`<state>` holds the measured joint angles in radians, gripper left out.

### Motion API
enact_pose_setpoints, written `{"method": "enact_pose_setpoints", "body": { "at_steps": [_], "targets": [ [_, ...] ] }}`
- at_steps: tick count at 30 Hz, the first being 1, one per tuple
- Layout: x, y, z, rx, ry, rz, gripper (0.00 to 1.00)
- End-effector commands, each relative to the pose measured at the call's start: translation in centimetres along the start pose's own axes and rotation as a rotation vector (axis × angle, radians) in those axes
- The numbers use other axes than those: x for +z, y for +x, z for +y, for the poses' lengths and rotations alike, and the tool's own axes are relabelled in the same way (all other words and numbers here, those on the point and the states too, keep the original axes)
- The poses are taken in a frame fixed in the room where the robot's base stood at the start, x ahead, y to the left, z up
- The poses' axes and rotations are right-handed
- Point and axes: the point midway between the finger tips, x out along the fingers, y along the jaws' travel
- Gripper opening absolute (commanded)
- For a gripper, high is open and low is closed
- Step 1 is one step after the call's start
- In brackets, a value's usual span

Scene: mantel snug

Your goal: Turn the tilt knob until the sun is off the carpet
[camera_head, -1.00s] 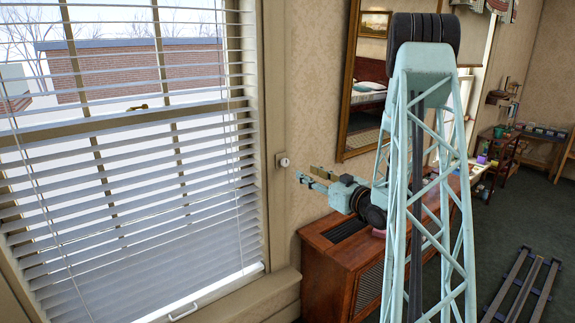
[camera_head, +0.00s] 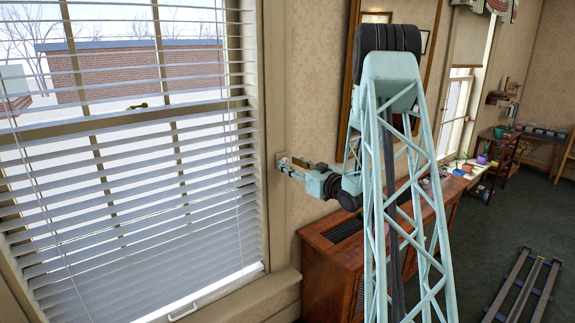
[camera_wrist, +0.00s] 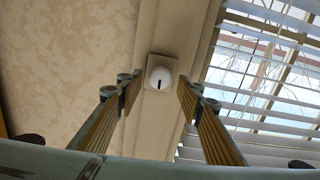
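The tilt knob (camera_wrist: 160,77) is a round white knob with a dark mark, on a square plate on the window trim. The mark stands nearly upright in the wrist view. My gripper (camera_wrist: 158,92) is open, with one finger on each side of the knob in that view. I cannot tell whether the fingertips reach past its face. In the head view my gripper (camera_head: 286,168) is at the plate and hides the knob. The blind (camera_head: 130,170) has partly open slats, with daylight between them. The visible carpet (camera_head: 470,270) is dark, with no clear sun patch.
A wooden cabinet (camera_head: 325,270) stands below my arm against the wall. A gilt-framed mirror (camera_head: 349,75) hangs behind my arm. Rails (camera_head: 520,290) lie on the carpet at the right. A desk with small items (camera_head: 535,135) is at the far right.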

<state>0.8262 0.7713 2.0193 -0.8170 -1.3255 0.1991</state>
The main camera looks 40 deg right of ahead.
Motion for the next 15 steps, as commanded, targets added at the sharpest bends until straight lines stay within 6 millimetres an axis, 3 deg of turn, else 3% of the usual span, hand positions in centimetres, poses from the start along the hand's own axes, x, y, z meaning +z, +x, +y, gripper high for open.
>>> {"method": "enact_pose_setpoints", "body": {
  "at_steps": [6,15],
  "targets": [
    [0.1,1.6,0.0,0.001,0.0,-0.001,0.34],
    [0.0,2.0,0.0,0.001,0.0,0.0,0.34]
  ]
}}
